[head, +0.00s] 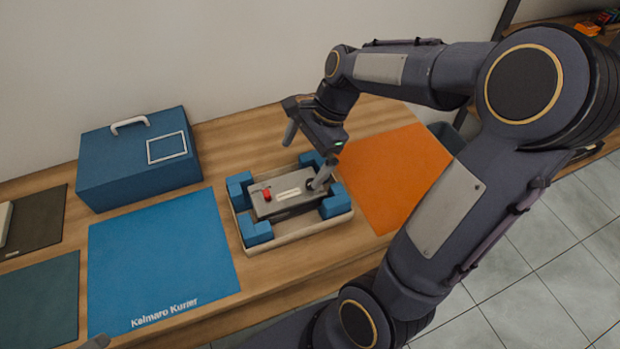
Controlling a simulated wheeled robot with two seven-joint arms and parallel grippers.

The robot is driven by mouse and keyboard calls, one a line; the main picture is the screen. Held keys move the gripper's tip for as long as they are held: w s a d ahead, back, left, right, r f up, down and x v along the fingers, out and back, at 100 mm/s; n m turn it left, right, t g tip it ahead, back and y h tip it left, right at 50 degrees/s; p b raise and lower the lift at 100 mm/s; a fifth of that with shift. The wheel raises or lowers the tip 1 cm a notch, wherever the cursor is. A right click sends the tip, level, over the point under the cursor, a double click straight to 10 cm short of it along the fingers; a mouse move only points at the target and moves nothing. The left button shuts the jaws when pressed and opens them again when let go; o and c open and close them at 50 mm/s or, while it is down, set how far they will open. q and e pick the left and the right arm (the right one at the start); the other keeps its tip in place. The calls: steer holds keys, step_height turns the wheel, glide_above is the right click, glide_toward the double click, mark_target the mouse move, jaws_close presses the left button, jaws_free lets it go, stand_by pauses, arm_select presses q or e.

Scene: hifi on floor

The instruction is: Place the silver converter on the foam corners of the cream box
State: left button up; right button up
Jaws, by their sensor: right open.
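The silver converter (284,205) is a grey box with a red knob, a pale label and a dark round part on top. It lies inside the cream box (300,232), between the blue foam corners (334,202). Whether it rests on the foam or lower between the corners I cannot tell. My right gripper (304,160) is open above the box's back edge. One finger reaches down in front of the converter's right end; the other hangs free to the upper left. Whether the finger touches the converter is unclear. A small grey tip at the bottom left edge may be my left gripper (97,342).
A blue mat (160,255) lies left of the cream box and an orange mat (393,172) right of it. A blue lidded case (137,165) with a white handle stands at the back left against the wall. Darker mats (40,297) lie far left. A dark bin (447,137) stands beyond the orange mat.

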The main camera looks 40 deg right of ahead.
steer(key=s+a+r+n+t, duration=0.1)
steer(key=s+a+n+t, duration=0.1)
steer(key=s+n, duration=0.5)
steer(key=s+a+r+n+t, duration=0.1)
steer(key=s+a+n, duration=0.4)
steer(key=n, duration=0.5)
steer(key=shift+s+a+r+t+h, duration=0.25)
steer(key=shift+s+t+h, duration=0.2)
steer(key=shift+s, duration=0.7)
